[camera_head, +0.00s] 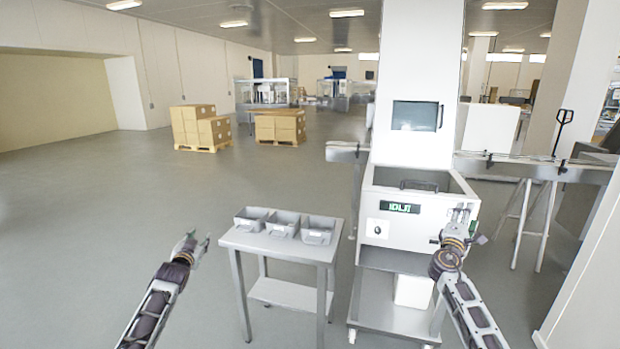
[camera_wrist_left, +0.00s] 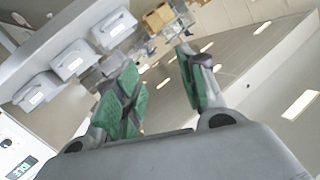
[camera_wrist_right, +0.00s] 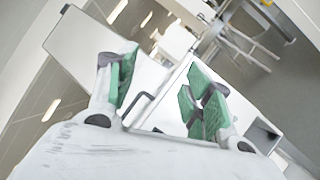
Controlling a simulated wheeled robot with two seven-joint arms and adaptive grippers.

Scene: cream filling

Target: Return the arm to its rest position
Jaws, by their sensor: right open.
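My left gripper (camera_head: 198,240) is raised at the left of the head view, left of the small metal table. In the left wrist view its green-padded fingers (camera_wrist_left: 160,92) stand apart with nothing between them. My right gripper (camera_head: 466,226) is at the right front of the white machine (camera_head: 396,258), overlapping its front in the head view; I cannot tell whether it touches. In the right wrist view its green-padded fingers (camera_wrist_right: 163,88) are spread and empty.
A small metal table (camera_head: 246,243) carries three grey bins (camera_head: 285,225) left of the machine. A conveyor (camera_head: 530,168) extends right of the machine, beside a white pillar (camera_head: 600,270). Pallets of cardboard boxes (camera_head: 200,128) stand far back. The left floor is clear.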

